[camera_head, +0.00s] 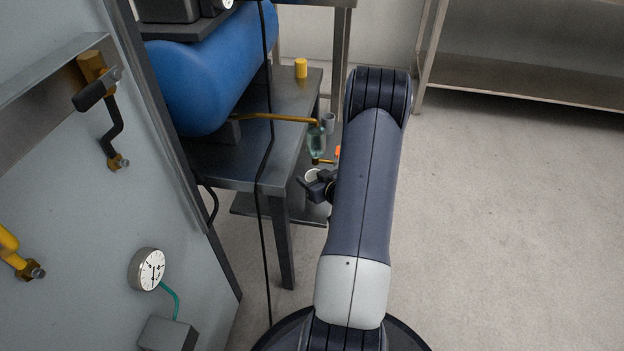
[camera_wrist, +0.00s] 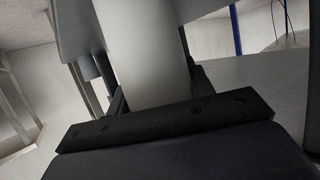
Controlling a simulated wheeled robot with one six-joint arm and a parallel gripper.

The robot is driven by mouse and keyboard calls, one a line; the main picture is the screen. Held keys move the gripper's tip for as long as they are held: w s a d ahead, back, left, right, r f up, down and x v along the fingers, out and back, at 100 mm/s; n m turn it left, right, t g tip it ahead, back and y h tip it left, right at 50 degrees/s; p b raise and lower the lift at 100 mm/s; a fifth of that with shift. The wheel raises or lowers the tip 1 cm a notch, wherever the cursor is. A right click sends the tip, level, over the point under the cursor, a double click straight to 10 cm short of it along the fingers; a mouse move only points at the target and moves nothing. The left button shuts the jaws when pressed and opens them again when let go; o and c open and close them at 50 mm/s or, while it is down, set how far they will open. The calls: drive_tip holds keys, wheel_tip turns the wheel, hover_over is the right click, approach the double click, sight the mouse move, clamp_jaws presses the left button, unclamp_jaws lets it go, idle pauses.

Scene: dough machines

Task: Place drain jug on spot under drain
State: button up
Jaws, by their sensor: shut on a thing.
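The drain jug is a pale, smooth cylinder that fills the middle of the wrist view (camera_wrist: 145,50). In the head view only its white rim (camera_head: 311,174) shows, just behind my gripper (camera_head: 317,187). My gripper is shut on the jug, with dark fingers on both sides of it. The drain is the clear bowl (camera_head: 317,142) with a small brass valve (camera_head: 321,161) below it, at the end of a brass pipe (camera_head: 275,118). The jug's rim appears below and slightly left of the valve. The spot under the drain cannot be made out, and the jug's base is hidden.
A blue tank (camera_head: 205,75) lies on a dark metal table (camera_head: 285,100) with a lower shelf (camera_head: 245,208). A yellow cylinder (camera_head: 301,68) stands on the tabletop. A grey cup (camera_head: 329,122) is behind the drain. A black cable hangs in front. The right floor is clear.

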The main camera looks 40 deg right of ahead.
drive_tip(key=shift+r, duration=0.1)
drive_tip(key=shift+f, duration=0.25)
drive_tip(key=o, duration=1)
drive_tip(key=shift+r, duration=0.1)
drive_tip(key=shift+c, duration=0.2)
drive_tip(key=shift+r, duration=0.15)
drive_tip(key=p+v, duration=0.2)
drive_tip(key=v, duration=1)
drive_tip(key=shift+p, duration=0.35)
